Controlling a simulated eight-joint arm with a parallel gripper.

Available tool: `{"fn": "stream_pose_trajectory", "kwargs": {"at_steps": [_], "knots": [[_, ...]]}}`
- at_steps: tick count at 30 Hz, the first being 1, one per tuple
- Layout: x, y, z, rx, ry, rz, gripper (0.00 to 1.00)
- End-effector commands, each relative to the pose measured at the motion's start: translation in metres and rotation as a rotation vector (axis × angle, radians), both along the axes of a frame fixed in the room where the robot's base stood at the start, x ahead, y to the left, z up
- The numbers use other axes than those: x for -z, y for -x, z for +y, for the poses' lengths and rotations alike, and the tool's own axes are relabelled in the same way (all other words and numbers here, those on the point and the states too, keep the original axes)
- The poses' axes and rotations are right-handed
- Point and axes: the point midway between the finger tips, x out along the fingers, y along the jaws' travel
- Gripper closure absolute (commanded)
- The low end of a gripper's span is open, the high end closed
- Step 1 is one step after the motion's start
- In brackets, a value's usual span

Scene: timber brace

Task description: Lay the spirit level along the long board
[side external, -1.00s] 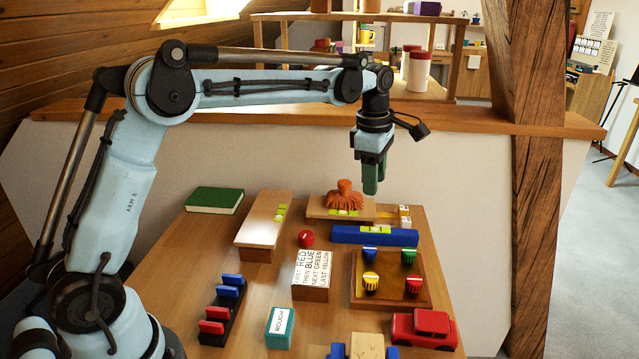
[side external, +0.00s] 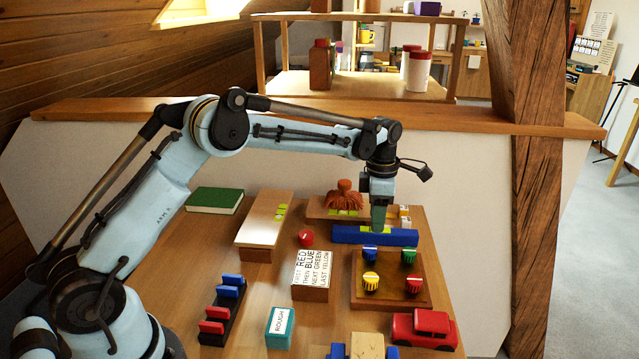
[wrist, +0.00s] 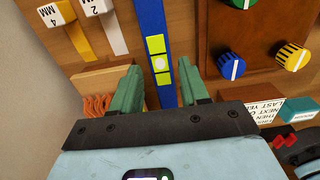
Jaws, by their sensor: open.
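The spirit level is a blue bar (side external: 345,234) with a yellow-green window in its middle. It lies on the table behind the knob panel; in the wrist view the blue bar (wrist: 145,20) runs between my fingers. My gripper (side external: 379,222) is open, low over the level's middle. In the wrist view one finger of my gripper (wrist: 160,82) is on each side of the bar, with gaps showing. The long board (side external: 258,228), pale on top with yellow-green marks near its right edge, lies to the left. A shorter board (side external: 318,211) with yellow-green marks lies behind the level.
A shaggy orange object (side external: 343,195) sits on the shorter board. The panel (side external: 390,283) with several coloured knobs is in front of the level. A red ball-like object (side external: 306,238) and a lettered block (side external: 311,270) stand between the long board and the panel. A red car (side external: 424,329) is front right.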

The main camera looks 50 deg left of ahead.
Motion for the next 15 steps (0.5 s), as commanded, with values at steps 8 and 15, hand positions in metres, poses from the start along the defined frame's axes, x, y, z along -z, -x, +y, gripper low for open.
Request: {"fn": "stream_pose_trajectory", "kwargs": {"at_steps": [8, 15], "knots": [[0.038, 0.001, 0.001, 0.0, 0.0, 0.0, 0.55], [0.048, 0.001, 0.001, 0.0, 0.0, -0.001, 0.55]]}}
